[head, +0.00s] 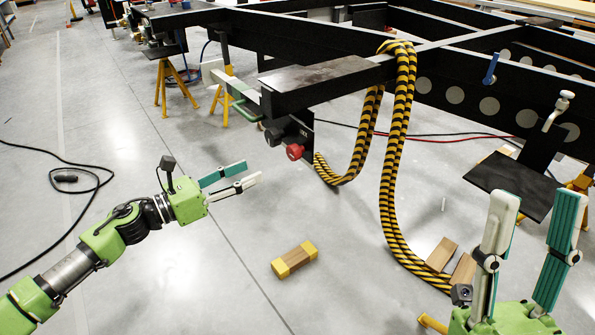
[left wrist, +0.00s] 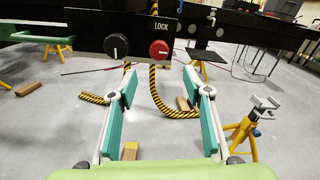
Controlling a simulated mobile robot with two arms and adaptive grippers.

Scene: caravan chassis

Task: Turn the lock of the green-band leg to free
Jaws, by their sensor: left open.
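A black panel (left wrist: 138,25) fills the upper middle of the left wrist view. It carries a black knob (left wrist: 117,46), a red knob (left wrist: 159,49) and the white word LOCK above the red knob. In the head view the black knob (head: 273,137) and red knob (head: 295,152) are on the frame's near end. My right gripper (head: 537,200) is open and empty at lower right.
A yellow-black striped hose (head: 397,150) hangs over the frame to the floor. A wooden block with yellow ends (head: 294,259) lies on the floor. Yellow stands (head: 173,85) support the frame. A black cable (head: 70,178) lies at left. The floor around my left arm is mostly clear.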

